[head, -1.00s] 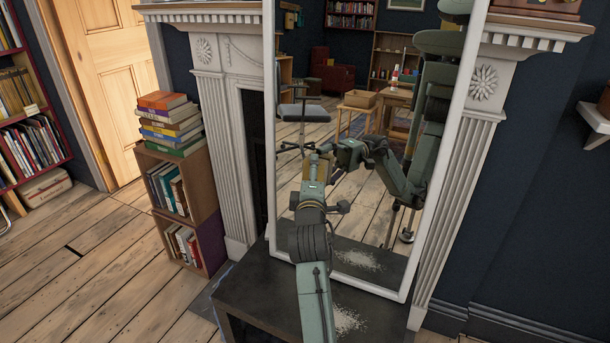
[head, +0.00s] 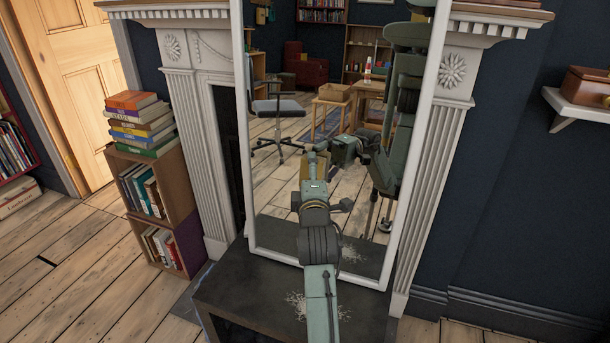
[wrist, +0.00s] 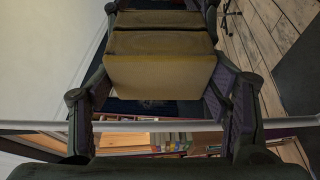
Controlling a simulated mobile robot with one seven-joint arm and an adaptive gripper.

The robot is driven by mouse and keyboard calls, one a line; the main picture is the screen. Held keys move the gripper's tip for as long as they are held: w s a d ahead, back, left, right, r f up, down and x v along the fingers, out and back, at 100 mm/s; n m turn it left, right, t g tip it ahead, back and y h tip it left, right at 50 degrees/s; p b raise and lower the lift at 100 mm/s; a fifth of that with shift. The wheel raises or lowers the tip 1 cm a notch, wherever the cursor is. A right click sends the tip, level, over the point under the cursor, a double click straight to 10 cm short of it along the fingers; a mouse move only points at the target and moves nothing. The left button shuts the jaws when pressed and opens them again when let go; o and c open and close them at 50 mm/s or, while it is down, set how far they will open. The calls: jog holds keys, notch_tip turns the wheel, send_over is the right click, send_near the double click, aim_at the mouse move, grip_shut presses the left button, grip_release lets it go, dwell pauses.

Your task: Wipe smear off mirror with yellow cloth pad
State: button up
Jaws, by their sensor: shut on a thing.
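The tall mirror (head: 285,185) has a white frame and leans against the fireplace. My gripper (head: 318,155) is in front of the lower middle of the glass, its fingers mostly hidden by my own wrist. In the wrist view, my gripper (wrist: 160,45) is shut on the yellow cloth pad (wrist: 160,76), a block between the two fingers. The pad's image seems to show just beyond it; I cannot tell whether it touches the glass. White specks show low in the glass and seem to mirror the powder on the dark slab. I cannot make out a separate smear.
White powder (head: 298,304) lies on the dark slab (head: 240,292) below the mirror. A wooden book crate stack (head: 150,205) with books on top stands left of the fireplace. A wall shelf (head: 575,106) with a box is at right. Floor at left is clear.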

aim_at(270, 160)
jog(key=shift+s+d+b, duration=0.3)
jog(key=shift+s+d, duration=0.1)
jog(key=shift+d, duration=0.7)
jog(key=shift+s+d+b, duration=0.25)
jog(key=shift+s+d, duration=0.2)
jog(key=shift+d, duration=0.65)
jog(key=shift+s+d+b, duration=0.3)
jog(key=shift+s+d, duration=0.1)
jog(key=shift+d, duration=0.7)
jog(key=shift+s+d+b, duration=0.25)
jog(key=shift+d+b, duration=0.1)
jog(key=shift+d, duration=0.5)
jog(key=shift+s+d+b, duration=0.2)
jog(key=shift+d+b, duration=0.1)
jog(key=shift+d, duration=0.5)
jog(key=shift+s, duration=0.1)
